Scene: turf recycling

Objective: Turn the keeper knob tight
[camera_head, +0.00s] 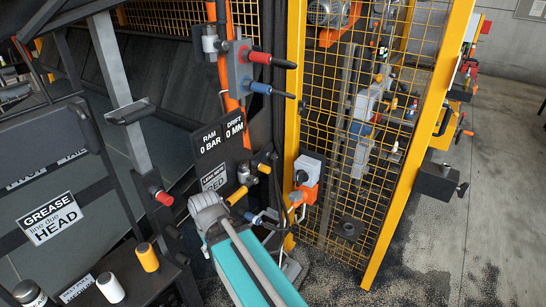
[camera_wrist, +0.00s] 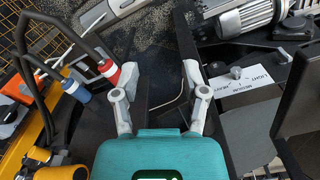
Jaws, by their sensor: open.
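My gripper (camera_wrist: 160,76) is open in the wrist view, its two pale fingers spread ahead of the teal wrist body. Nothing shows between the fingertips except a dark surface behind them. No part in view is marked as the keeper knob, so I cannot tell which it is. A small grey knob (camera_wrist: 236,72) stands right of the right finger, by a white label reading light, medium, heavy. In the head view my teal arm reaches in from below; the fingers are not clearly visible.
In the head view, red (camera_head: 258,57) and blue (camera_head: 260,89) handles project from a post. Yellow handles (camera_head: 237,195) sit lower. A yellow mesh guard (camera_head: 345,130) stands behind. A grease sign (camera_head: 50,218) is at left. Open floor (camera_head: 500,210) lies to the right.

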